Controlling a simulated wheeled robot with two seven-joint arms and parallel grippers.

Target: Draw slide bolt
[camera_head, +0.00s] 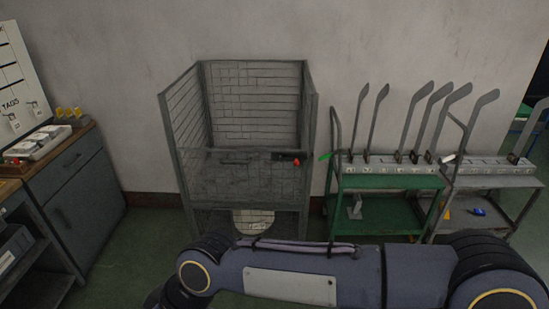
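A grey wire-mesh cage (190,130) stands against the back wall. On its front, near the right post, is a dark slide bolt (284,156) with a small red knob (297,161). Whether the bolt is drawn or shot is too small to tell. One of my arms crosses the lower foreground, in front of and below the cage, and nothing of it visibly touches the bolt. Neither gripper is in view.
A green cart (390,181) with several upright grey sock boards (415,115) stands right of the cage. A grey cart (500,181) stands beside it. A dark cabinet (80,195) is at the left. Green floor (145,235) lies clear between cabinet and cage.

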